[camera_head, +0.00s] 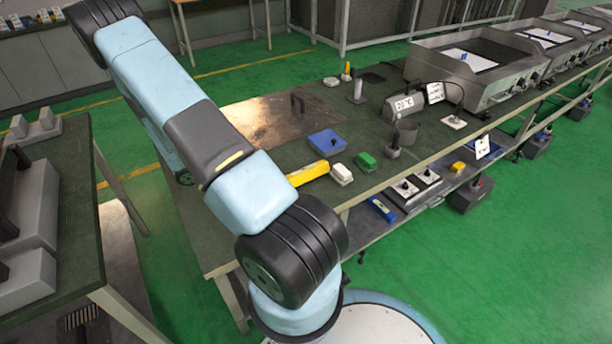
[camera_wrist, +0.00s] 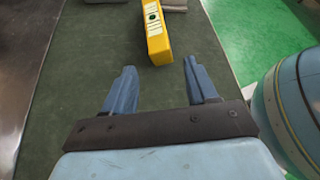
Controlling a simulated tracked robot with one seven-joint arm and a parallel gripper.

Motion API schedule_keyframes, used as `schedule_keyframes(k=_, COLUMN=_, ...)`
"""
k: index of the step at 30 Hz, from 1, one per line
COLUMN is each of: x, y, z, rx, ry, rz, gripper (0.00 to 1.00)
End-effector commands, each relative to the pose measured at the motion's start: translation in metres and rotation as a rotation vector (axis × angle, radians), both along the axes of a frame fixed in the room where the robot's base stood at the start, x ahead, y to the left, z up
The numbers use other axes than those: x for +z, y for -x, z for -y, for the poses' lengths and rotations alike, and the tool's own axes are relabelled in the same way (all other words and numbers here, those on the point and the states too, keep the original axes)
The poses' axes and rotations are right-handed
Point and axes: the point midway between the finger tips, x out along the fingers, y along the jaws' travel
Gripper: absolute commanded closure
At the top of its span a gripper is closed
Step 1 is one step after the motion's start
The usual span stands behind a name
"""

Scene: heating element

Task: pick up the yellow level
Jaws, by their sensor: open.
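The yellow level (camera_head: 308,174) lies on the dark green table (camera_head: 230,232), partly hidden behind my arm in the head view. The fingers do not touch the level. In the head view the gripper is hidden behind my arm.
A white-and-grey block (camera_head: 342,175), a green block (camera_head: 366,161) and a blue tray (camera_head: 327,143) lie close to the level. A metal plate (camera_head: 262,120) lies further back. Several grills (camera_head: 476,68) stand at the back right. The table's near left part is clear.

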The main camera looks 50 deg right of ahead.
Motion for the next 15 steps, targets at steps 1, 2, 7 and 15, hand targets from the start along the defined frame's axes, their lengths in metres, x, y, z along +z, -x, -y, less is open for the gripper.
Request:
schedule_keyframes(k=1, x=-0.012, y=0.003, z=0.004, rx=0.019, ry=0.004, rz=-0.035, gripper=0.43)
schedule_keyframes(k=2, x=-0.017, y=0.004, z=0.006, rx=0.029, ry=0.005, rz=-0.051, gripper=0.43)
schedule_keyframes(k=7, x=-0.035, y=0.008, z=0.013, rx=0.067, ry=0.010, rz=-0.112, gripper=0.43)
schedule_keyframes(k=15, x=-0.048, y=0.020, z=0.037, rx=0.076, ry=0.012, rz=-0.129, gripper=0.43)
